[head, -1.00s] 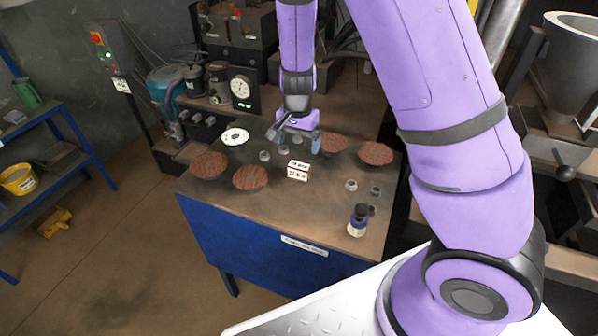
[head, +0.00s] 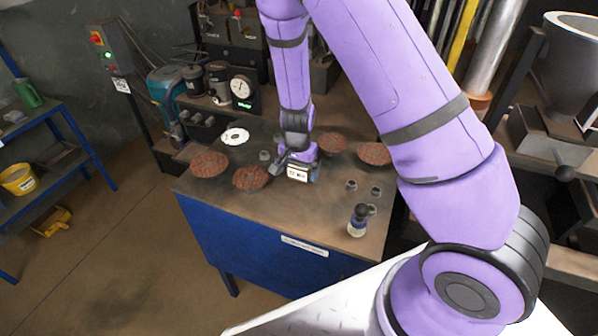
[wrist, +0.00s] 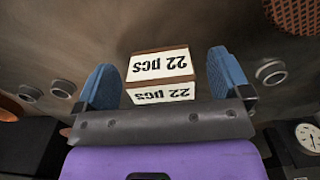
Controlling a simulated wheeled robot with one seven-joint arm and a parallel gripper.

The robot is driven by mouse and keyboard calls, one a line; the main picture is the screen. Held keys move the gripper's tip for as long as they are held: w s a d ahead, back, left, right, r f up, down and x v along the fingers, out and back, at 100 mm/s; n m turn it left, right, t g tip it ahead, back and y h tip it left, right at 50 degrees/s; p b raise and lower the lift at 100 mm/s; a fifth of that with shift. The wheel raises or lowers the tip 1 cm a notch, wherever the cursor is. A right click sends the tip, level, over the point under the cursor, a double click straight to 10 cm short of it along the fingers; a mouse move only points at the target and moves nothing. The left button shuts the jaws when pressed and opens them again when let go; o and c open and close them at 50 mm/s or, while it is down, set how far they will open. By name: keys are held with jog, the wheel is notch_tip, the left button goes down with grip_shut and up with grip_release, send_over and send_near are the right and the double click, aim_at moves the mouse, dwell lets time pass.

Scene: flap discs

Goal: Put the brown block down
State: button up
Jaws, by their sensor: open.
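The brown block (wrist: 160,77) carries white labels reading "22 pcs" on its top and side. In the wrist view it stands between the two blue fingertips of my gripper (wrist: 165,82), with a visible gap on each side. In the head view the block (head: 297,173) is on the dark table top (head: 325,205), and my gripper (head: 295,167) is around it from above. The gripper is open. Whether the block's underside rests fully on the table is hidden.
Reddish-brown discs (head: 251,178) lie around the block, one close on its left. A white disc (head: 234,136) lies at the back left. Small metal pieces (head: 351,185) and a dark-topped bottle (head: 358,220) stand to the right. A dial gauge (head: 241,88) is behind. The front strip of table is clear.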

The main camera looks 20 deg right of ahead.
jog(key=c, duration=1.1)
jog(key=shift+r, duration=0.15)
